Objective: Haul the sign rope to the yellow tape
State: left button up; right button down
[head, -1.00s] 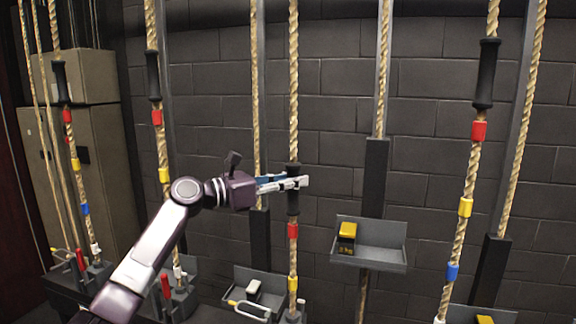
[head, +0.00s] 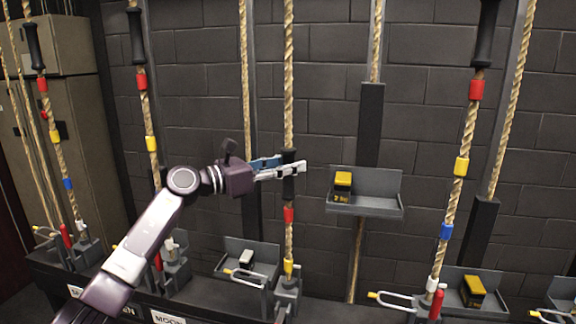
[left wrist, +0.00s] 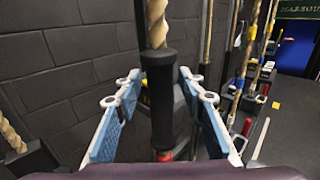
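In the left wrist view the black grip (left wrist: 160,100) stands upright between the two blue-padded fingers. Below the grip, the rope carries a red tape (head: 289,214) and a yellow tape (head: 288,266). The yellow tape is just above the grey rope lock (head: 287,286). I cannot read a label for this rope. My right gripper is not in view.
Other ropes with black grips and coloured tapes hang at left and right. A grey tray (head: 365,209) with a yellow-black weight (head: 343,182) hangs to the right. Labels, including MOON (head: 167,317), line the rail. Grey cabinets (head: 75,125) stand at the left.

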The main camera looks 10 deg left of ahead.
pick_arm(q)
jog(key=v, duration=1.2)
jog(key=shift+d, duration=0.1)
dwell(0.7)
